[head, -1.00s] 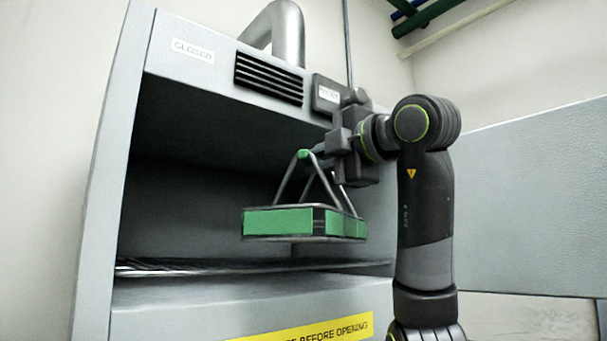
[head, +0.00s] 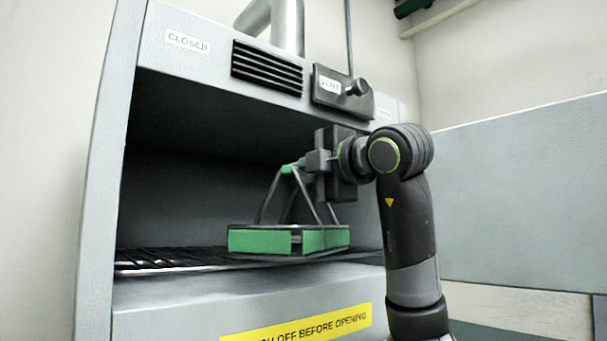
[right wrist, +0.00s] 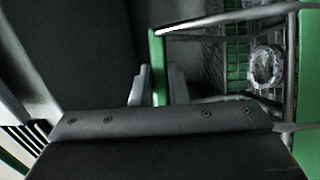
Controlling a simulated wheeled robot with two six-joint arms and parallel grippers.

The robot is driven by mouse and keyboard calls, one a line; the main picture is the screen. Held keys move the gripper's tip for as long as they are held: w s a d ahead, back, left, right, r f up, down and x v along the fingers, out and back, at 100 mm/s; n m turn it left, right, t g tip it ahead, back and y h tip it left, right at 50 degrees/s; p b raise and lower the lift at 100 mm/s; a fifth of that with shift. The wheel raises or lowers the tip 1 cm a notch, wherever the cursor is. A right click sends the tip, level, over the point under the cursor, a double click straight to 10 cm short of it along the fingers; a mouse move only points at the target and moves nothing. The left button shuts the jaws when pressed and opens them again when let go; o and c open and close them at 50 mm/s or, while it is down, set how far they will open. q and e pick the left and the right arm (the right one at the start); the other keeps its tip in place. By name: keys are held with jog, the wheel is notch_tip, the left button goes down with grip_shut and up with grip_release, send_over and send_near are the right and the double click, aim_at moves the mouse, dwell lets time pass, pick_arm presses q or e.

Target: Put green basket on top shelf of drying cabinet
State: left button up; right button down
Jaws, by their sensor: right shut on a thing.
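The green basket (head: 272,241) has green side panels and dark bars rising to a green handle (head: 290,169). My right gripper (head: 303,166) is shut on that handle, and the basket hangs upright below it, inside the front opening of the drying cabinet (head: 190,65). The basket's bottom is at about the level of the wire shelf (head: 170,262); I cannot tell whether they touch. In the right wrist view, the fingers (right wrist: 158,85) close around the green handle bar, and a round metal part (right wrist: 265,66) lies in the basket. My left gripper is not in view.
A grey panel (head: 520,195) stands to the right. Free shelf room shows left of the basket.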

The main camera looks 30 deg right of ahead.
jog(key=shift+f, duration=0.35)
jog(key=shift+f, duration=0.1)
jog(key=c, duration=1.4)
grip_release()
jog(key=shift+a, duration=0.1)
